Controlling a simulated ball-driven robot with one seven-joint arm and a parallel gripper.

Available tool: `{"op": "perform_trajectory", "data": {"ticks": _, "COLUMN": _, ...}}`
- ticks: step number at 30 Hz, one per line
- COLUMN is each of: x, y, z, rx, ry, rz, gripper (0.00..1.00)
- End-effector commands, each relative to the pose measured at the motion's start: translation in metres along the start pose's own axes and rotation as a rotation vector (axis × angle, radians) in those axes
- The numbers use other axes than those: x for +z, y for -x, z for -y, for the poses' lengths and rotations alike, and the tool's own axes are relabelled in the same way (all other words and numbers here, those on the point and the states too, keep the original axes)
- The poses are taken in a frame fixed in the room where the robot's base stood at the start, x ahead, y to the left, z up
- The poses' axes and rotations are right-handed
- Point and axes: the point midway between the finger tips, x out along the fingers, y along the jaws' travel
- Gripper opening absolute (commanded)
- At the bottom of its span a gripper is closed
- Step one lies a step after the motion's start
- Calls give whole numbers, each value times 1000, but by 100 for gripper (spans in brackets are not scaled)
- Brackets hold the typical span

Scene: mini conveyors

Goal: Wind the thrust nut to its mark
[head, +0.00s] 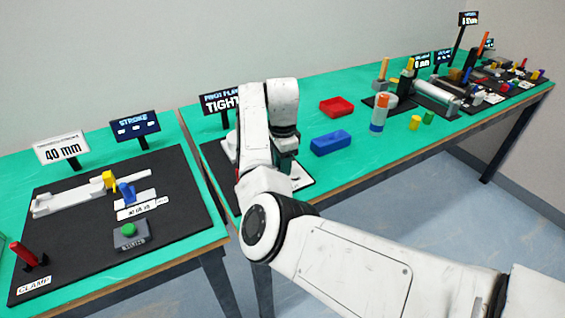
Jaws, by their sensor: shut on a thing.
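My arm reaches over the middle work mat (228,198) on the left part of the green bench. My gripper (287,162) points down over the white part of this mat. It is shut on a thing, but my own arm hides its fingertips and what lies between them. I cannot make out the thrust nut or its mark. A dark sign reading "TIGHT" (222,103) stands behind the mat, partly covered by my arm.
A blue block (331,142) and red tray (337,107) lie to the right. An orange-topped cylinder (379,115) stands further right. Conveyor fixtures crowd the far right.

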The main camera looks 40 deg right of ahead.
Motion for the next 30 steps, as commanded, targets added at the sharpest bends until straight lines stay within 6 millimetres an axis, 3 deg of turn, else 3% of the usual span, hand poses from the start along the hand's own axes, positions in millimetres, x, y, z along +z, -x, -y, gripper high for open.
{"op": "perform_trajectory", "data": {"ticks": 7, "x": 0, "y": 0, "z": 0, "rx": 1, "ry": 0, "rz": 0, "gripper": 8}}
{"op": "perform_trajectory", "data": {"ticks": 19, "x": -1, "y": 3, "z": -1, "rx": 2, "ry": 88, "rz": -2, "gripper": 8}}
{"op": "perform_trajectory", "data": {"ticks": 30, "x": -2, "y": 5, "z": -2, "rx": 4, "ry": 393, "rz": -3, "gripper": 8}}
